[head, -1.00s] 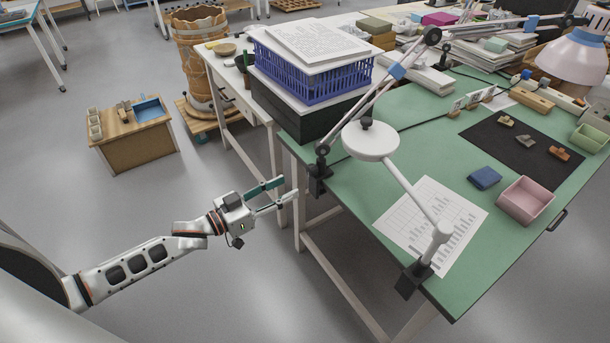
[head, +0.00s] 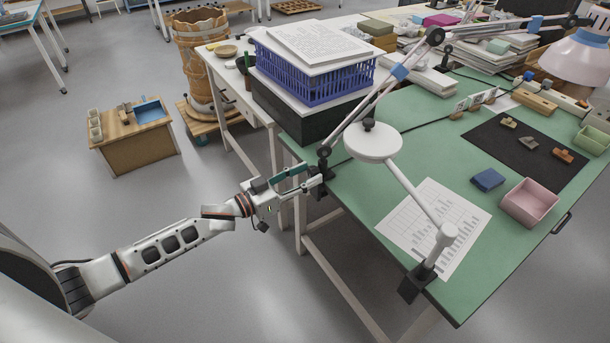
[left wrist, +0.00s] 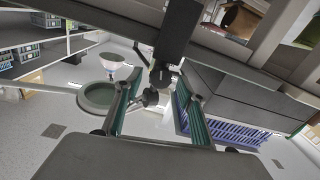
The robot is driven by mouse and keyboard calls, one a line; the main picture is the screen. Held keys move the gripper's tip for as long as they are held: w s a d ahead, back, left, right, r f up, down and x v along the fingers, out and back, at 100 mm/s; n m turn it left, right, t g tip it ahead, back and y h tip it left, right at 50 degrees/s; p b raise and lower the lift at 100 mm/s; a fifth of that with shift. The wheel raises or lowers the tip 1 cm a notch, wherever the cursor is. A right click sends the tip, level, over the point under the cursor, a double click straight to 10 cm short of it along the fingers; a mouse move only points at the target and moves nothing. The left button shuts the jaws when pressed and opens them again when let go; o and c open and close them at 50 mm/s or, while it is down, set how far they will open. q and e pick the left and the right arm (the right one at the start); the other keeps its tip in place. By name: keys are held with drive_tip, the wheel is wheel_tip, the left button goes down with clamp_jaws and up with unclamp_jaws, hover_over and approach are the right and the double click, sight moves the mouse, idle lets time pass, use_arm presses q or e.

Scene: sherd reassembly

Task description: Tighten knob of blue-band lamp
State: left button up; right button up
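The blue-band lamp has a jointed grey arm with blue bands (head: 400,71) and a white shade with a blue band (head: 580,52) at the upper right. Its black clamp (head: 323,178) grips the left edge of the green table. In the left wrist view the dark clamp (left wrist: 176,35) comes down from the tabletop, with a small round knob (left wrist: 151,97) below it. My left gripper (head: 316,178) is at the clamp. Its teal-padded fingers (left wrist: 160,92) stand apart on either side of the knob, with visible gaps. My right gripper is out of view.
A white round-headed lamp (head: 373,143) with its own clamp (head: 416,283) stands close by on the green table (head: 360,185). A blue crate (head: 312,75) sits on a black box (head: 290,108) behind. Open floor lies left of the table.

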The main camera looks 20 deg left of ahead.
use_arm(q)
drive_tip(key=c, duration=1.1)
drive_tip(key=shift+c, duration=0.2)
drive_tip(key=shift+r+m+p, duration=0.1)
drive_tip(key=shift+m+p, duration=0.25)
drive_tip(key=shift+m, duration=1.25)
drive_tip(key=o, duration=1.1)
drive_tip(key=shift+o, duration=0.2)
drive_tip(key=shift+s+a, duration=0.1)
drive_tip(key=v, duration=1.1)
drive_tip(key=shift+s+a, duration=0.2)
drive_tip(key=shift+s, duration=0.1)
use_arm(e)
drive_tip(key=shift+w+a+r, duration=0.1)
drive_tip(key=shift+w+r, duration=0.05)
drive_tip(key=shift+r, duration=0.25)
